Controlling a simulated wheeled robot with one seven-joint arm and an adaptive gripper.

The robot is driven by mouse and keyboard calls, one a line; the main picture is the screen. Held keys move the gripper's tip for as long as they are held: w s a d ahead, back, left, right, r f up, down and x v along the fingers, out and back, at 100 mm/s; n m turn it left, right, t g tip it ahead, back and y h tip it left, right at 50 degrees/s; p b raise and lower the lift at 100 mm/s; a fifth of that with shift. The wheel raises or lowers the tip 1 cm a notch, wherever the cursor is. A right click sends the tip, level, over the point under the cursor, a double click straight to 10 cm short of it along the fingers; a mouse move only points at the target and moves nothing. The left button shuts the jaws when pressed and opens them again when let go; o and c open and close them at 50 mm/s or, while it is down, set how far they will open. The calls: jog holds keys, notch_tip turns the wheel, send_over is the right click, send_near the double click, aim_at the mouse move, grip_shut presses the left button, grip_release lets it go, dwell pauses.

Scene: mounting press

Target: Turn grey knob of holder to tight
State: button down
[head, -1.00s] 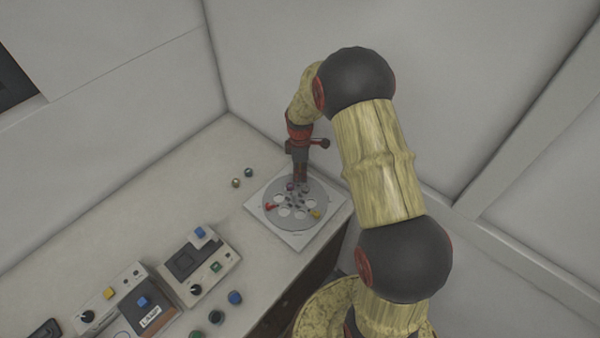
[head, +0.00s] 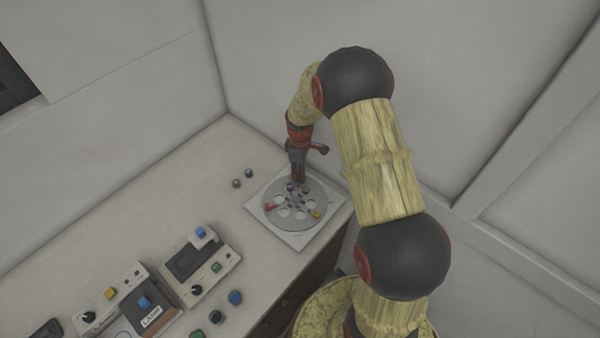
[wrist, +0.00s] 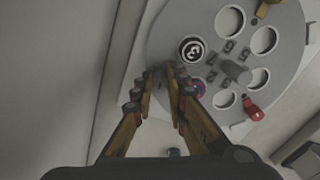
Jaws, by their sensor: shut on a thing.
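The holder is a round grey disc (head: 322,203) on a white square base, with open holes and printed numbers; it also fills the upper right of the wrist view (wrist: 172,30). A red knob (head: 270,207) and a yellow knob (head: 315,214) sit at its rim. A dark piece marked 3 (wrist: 192,49) and a purplish piece (wrist: 198,88) sit in holes. My gripper (wrist: 167,72) points down at the disc's far edge, its fingertips close together. It is shut on the grey knob, which the fingers mostly hide.
Two small round pieces (head: 242,178) lie left of the holder. Control boxes (head: 200,262) with coloured buttons stand at the front left. Walls rise close behind and right of the holder. The counter between the boxes and holder is clear.

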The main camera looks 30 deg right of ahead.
jog(key=m, duration=0.5)
jog(key=shift+m+p, duration=0.3)
jog(key=m, duration=0.5)
jog(key=m+p, duration=0.1)
jog(key=m, duration=0.4)
jog(key=shift+m, duration=0.4)
jog(key=m, duration=1.2)
jog(key=shift+m, duration=0.3)
jog(key=m, duration=1.1)
jog(key=shift+p, duration=0.3)
jog(key=m, duration=0.5)
jog(key=shift+m, duration=0.4)
